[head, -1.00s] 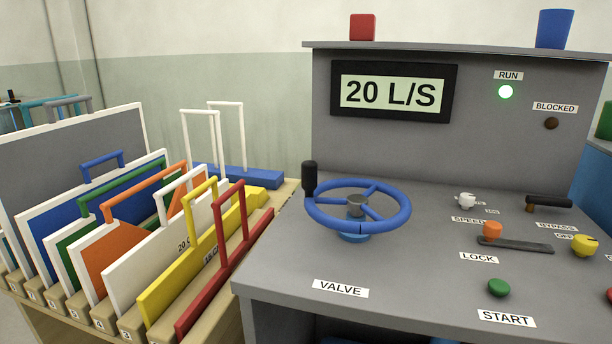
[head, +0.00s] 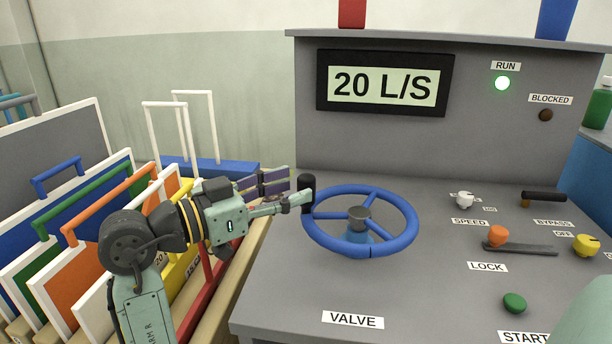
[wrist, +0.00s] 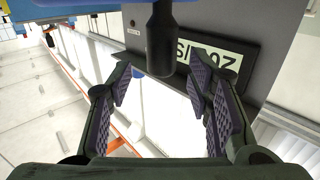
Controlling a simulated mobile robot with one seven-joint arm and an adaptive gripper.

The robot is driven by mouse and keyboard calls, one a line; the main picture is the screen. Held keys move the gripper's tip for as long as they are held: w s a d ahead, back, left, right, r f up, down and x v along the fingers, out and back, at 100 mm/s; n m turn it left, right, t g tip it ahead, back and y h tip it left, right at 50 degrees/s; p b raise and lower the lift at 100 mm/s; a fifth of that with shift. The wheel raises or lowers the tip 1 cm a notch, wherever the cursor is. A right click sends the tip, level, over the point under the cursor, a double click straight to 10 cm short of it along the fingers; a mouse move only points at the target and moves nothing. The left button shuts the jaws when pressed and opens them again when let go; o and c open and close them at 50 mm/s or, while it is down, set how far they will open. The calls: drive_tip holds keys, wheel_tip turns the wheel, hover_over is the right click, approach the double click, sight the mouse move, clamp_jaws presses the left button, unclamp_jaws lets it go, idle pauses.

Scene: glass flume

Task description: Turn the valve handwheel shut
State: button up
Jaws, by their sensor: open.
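The blue valve handwheel (head: 408,236) stands on the grey console above the VALVE label (head: 352,320). Its black upright knob (head: 307,194) is at the wheel's left edge. My gripper (head: 288,192) reaches in from the left, with its fingertips close beside the knob. In the wrist view my gripper (wrist: 165,95) is open, and the black knob (wrist: 160,45) hangs between and beyond the two purple-padded fingers. I cannot tell whether a finger touches the knob. The display (head: 384,86) reads 20 L/S.
The green RUN lamp (head: 502,83) is lit; the BLOCKED lamp (head: 546,115) is dark. The orange LOCK lever (head: 498,236) and green START button (head: 514,302) are right of the wheel. A rack of framed coloured panels (head: 68,290) stands close under my arm.

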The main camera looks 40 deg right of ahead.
sight(298, 185)
drive_tip(key=shift+s+d+p, duration=0.1)
drive_tip(key=shift+d+p, duration=0.25)
drive_tip(key=shift+d, duration=1.8)
clamp_jaws()
